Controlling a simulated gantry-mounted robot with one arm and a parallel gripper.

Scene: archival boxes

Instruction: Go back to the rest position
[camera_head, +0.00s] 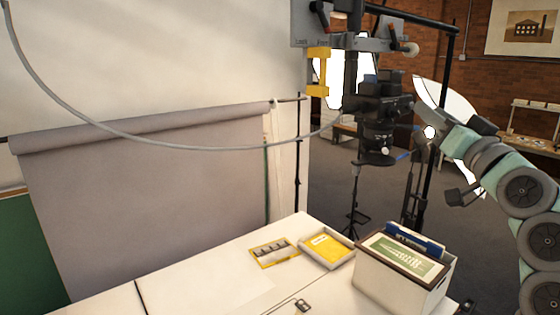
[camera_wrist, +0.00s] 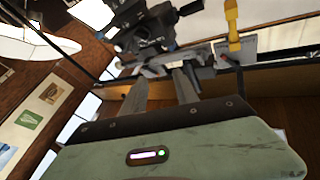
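My gripper (camera_wrist: 161,88) shows in the wrist view with its two dark fingers apart and nothing seen between them. In the head view my arm is raised at the right, above the table's right end and clear of it. There the gripper end is beside the camera on the stand, partly against a bright background, and its fingers are hard to make out.
A copy camera (camera_head: 378,115) hangs close to my arm. A cable (camera_head: 200,147) crosses left.

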